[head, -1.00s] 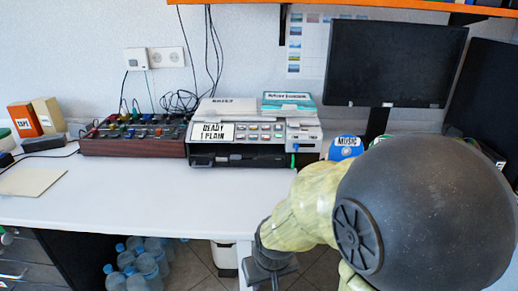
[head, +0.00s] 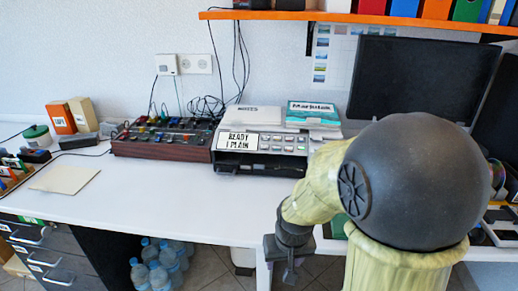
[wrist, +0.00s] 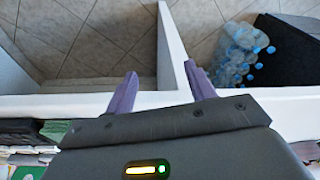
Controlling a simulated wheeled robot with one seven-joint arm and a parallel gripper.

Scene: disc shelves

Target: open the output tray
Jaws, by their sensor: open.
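The printer (head: 262,143) stands at the back of the white desk, with a label on its front reading "READY 1 PLAIN". Its dark lower front slot (head: 250,163), where an output tray would be, is partly visible; I cannot make out whether a tray sticks out. My arm covers the area right of the printer. My gripper (head: 289,272) hangs at the desk's front edge, well in front of and below the printer. In the wrist view my gripper (wrist: 160,88) has its two purple fingers apart with nothing between them.
The white desk (head: 180,205) is clear in front of the printer. A mixer-like box with knobs (head: 163,140) stands left of the printer. A monitor (head: 420,80) stands behind my arm. Bottles (head: 160,262) stand on the floor under the desk. An orange shelf (head: 360,18) hangs above.

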